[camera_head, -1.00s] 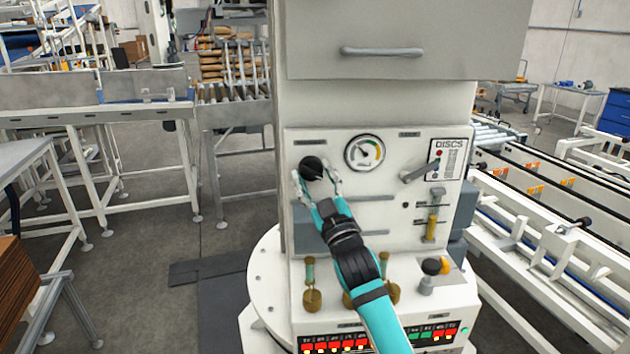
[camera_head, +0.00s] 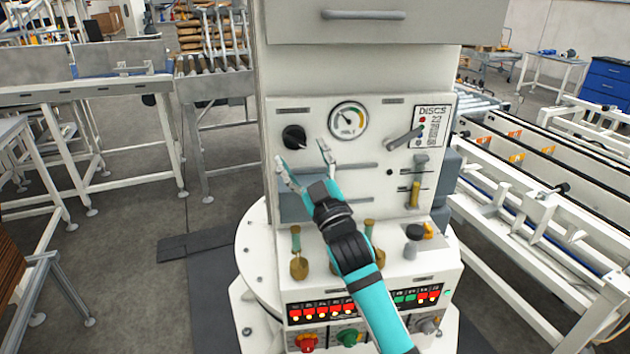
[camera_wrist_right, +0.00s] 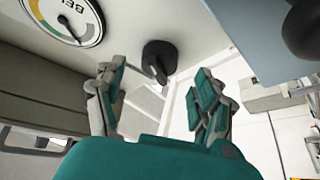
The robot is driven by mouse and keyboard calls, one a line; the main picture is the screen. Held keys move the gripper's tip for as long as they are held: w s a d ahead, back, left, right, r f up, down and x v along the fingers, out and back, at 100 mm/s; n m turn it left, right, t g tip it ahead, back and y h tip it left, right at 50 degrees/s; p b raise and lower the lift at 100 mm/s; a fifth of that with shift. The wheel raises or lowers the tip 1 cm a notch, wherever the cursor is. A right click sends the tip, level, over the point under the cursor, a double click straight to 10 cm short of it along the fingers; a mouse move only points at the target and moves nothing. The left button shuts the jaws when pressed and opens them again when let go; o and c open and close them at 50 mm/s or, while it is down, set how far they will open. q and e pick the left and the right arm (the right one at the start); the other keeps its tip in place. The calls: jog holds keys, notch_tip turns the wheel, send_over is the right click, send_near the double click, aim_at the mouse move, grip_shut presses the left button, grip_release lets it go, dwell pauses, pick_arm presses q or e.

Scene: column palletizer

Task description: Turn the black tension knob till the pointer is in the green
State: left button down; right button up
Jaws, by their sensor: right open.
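The black tension knob (camera_head: 294,137) is on the upper left of the white control panel (camera_head: 375,180). It also shows in the right wrist view (camera_wrist_right: 158,58), beyond the fingers. The round gauge (camera_head: 348,121) is right of the knob, with a coloured arc and a dark pointer. The gauge is partly cut off in the right wrist view (camera_wrist_right: 72,18). My right gripper (camera_head: 306,168) is open and empty, just below the knob and apart from it. My left gripper is not in view.
A lever (camera_head: 404,137) and a DISCS plate (camera_head: 431,127) are right of the gauge. Brass weights (camera_head: 299,267) hang below the gripper. A row of lit indicators (camera_head: 322,308) and coloured knobs (camera_head: 348,337) are lower down. A drawer handle (camera_head: 363,15) is above.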

jog(key=v, duration=0.8)
jog(key=shift+s+f, duration=0.2)
jog(key=shift+s, duration=0.1)
jog(key=shift+d, duration=0.1)
